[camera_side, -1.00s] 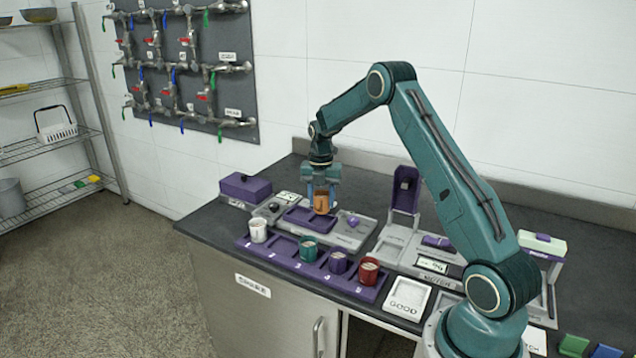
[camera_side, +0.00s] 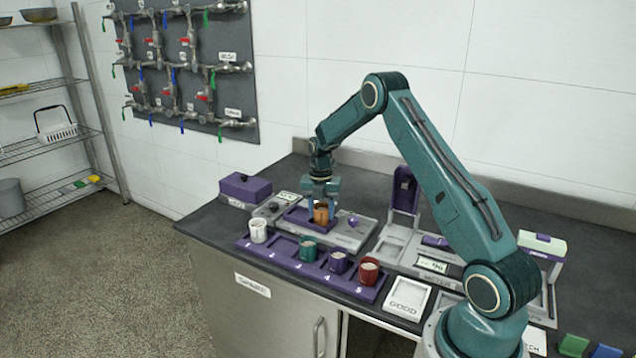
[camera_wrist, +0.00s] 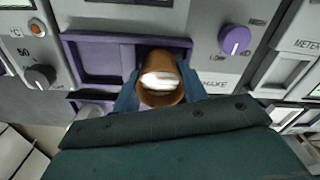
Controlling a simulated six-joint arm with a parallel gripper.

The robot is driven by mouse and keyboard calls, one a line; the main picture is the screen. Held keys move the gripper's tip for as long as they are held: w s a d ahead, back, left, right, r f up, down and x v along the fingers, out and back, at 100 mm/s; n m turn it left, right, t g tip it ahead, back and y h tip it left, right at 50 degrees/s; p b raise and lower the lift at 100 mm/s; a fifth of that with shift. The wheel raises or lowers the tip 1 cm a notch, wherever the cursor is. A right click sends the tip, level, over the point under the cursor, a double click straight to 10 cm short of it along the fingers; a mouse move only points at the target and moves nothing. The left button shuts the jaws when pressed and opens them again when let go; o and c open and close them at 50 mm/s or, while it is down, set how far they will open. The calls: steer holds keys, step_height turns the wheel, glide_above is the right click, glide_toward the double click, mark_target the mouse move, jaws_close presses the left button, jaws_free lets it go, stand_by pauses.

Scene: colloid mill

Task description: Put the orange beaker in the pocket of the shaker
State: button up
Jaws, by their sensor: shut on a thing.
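The orange beaker (camera_side: 321,214) is upright between the fingers of my gripper (camera_side: 321,196), which is shut on it. In the wrist view the beaker (camera_wrist: 160,82) shows its open mouth with pale contents, and my gripper (camera_wrist: 158,95) has a blue finger on each side of it. The shaker (camera_side: 345,233) is a grey unit with a purple knob and a purple tray with pockets (camera_wrist: 98,60). The beaker is at the right part of this purple tray. Its base is hidden, so I cannot tell whether it touches the pocket floor.
A purple rack (camera_side: 368,293) in front holds white (camera_side: 258,232), green (camera_side: 308,250), purple (camera_side: 339,263) and red (camera_side: 369,271) beakers. A purple box (camera_side: 245,187) stands behind left. A grey device with an upright purple lid (camera_side: 405,190) stands to the right.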

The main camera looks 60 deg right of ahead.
steer(key=o, duration=1)
steer(key=shift+c, duration=0.2)
step_height(320, 180, up, 12)
steer(key=shift+w+r, duration=0.1)
stand_by(0.4)
